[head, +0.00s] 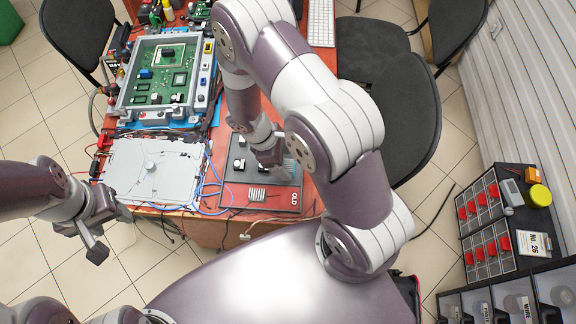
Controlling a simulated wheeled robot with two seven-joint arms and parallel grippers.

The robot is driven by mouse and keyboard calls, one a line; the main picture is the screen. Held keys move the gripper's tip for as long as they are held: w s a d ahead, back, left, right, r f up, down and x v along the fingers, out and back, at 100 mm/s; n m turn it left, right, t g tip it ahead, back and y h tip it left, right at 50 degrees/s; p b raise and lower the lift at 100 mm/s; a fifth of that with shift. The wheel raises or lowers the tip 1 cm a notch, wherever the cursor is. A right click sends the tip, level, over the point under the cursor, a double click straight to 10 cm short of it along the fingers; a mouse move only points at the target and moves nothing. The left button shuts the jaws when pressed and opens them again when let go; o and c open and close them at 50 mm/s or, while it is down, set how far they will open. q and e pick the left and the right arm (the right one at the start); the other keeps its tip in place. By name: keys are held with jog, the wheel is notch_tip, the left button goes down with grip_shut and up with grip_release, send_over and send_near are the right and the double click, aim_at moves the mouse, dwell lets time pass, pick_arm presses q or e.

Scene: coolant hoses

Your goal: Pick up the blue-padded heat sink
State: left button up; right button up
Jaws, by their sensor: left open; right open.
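A dark board marked OLD (232,197) lies on the red bench near its front edge. A silver finned heat sink (257,194) sits on its front part. Small black-and-white parts (239,165) stand on its left side. My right gripper (272,164) points down over the middle of this board, open, close above it. A grey-blue finned piece (291,168) shows just right of its fingers, partly hidden; I cannot tell whether it is the blue-padded heat sink. My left gripper (108,233) is open and empty, off the bench's front left.
A grey cover plate (152,181) with cables around it lies left of the OLD board. Behind it, a green circuit board (160,75) sits in a grey frame. A white keyboard (321,22) is at the back. Chairs stand right of the bench, and drawer units at far right.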

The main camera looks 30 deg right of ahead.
jog(key=shift+s+d+f, duration=0.15)
jog(key=shift+d+f, duration=0.15)
jog(key=shift+f, duration=0.3)
jog(key=c, duration=1.1)
jog(key=shift+c, duration=0.2)
jog(key=shift+r, duration=0.6)
notch_tip(320, 180, up, 3)
jog(key=shift+f, duration=0.1)
jog(key=s+a+r, duration=0.2)
jog(key=s+r, duration=0.5)
jog(key=s, duration=0.4)
jog(key=shift+s, duration=0.25)
jog(key=shift+p, duration=0.35)
